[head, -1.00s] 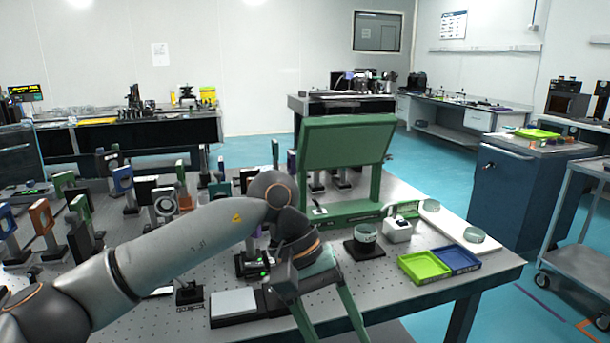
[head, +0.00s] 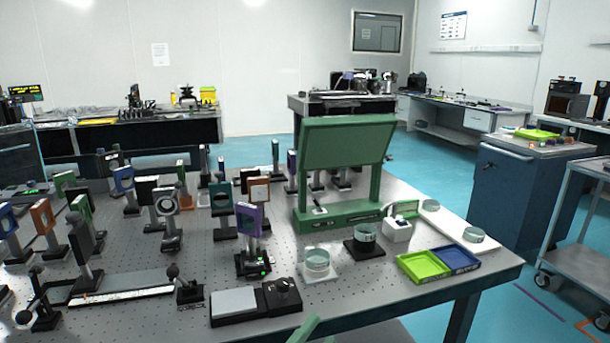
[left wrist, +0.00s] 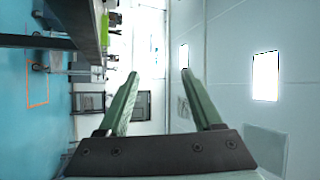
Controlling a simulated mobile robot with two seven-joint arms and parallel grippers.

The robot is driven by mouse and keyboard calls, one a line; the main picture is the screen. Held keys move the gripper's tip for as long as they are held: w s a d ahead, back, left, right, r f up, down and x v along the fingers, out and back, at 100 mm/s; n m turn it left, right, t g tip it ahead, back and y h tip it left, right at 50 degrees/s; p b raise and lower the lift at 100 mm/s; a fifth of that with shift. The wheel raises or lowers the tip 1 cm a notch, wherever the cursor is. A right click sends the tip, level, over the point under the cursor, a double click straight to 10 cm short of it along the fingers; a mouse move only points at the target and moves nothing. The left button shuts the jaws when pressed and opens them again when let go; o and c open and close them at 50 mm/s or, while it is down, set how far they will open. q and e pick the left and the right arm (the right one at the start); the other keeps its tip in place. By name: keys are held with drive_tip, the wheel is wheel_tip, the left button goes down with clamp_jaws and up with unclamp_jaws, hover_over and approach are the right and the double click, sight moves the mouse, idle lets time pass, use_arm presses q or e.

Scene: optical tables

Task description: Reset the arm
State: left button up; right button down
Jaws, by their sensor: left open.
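My left gripper (left wrist: 159,75) is open and empty in the left wrist view, its two green fingers apart. In the head view, only a small green part of the left gripper (head: 305,329) shows at the bottom edge, in front of the optical table (head: 385,290). The rest of the left arm is out of that view. My right gripper is not in view.
The table bears several optic mounts, a green framed panel (head: 347,145), a stirrer-like device (head: 235,301), a glass dish (head: 317,262), a green tray (head: 423,266) and a blue tray (head: 457,258). A grey cart (head: 585,245) stands at right.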

use_arm(q)
drive_tip(key=s+a+f+n+y, duration=0.2)
drive_tip(key=a+f+n+y, duration=0.4)
drive_tip(key=f+n, duration=0.4)
drive_tip(key=s+a+f+n+g+y, duration=0.3)
drive_tip(key=s+a+f+n+g, duration=0.15)
drive_tip(key=s+f, duration=0.4)
drive_tip(key=s+a+f+n+g+y, duration=0.2)
drive_tip(key=s+a+f+n+g, duration=0.3)
drive_tip(key=s+f, duration=0.4)
drive_tip(key=a+r+t+p, duration=0.2)
drive_tip(key=r+p, duration=0.6)
drive_tip(key=p, duration=0.4)
drive_tip(key=shift+w+a+r+n+y, duration=0.25)
drive_tip(key=shift+a+n+y, duration=0.15)
drive_tip(key=shift+a+n, duration=0.1)
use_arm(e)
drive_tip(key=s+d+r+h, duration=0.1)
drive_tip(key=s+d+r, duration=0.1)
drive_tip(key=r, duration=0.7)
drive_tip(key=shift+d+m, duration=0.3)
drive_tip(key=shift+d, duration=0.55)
use_arm(q)
drive_tip(key=shift+d, duration=0.1)
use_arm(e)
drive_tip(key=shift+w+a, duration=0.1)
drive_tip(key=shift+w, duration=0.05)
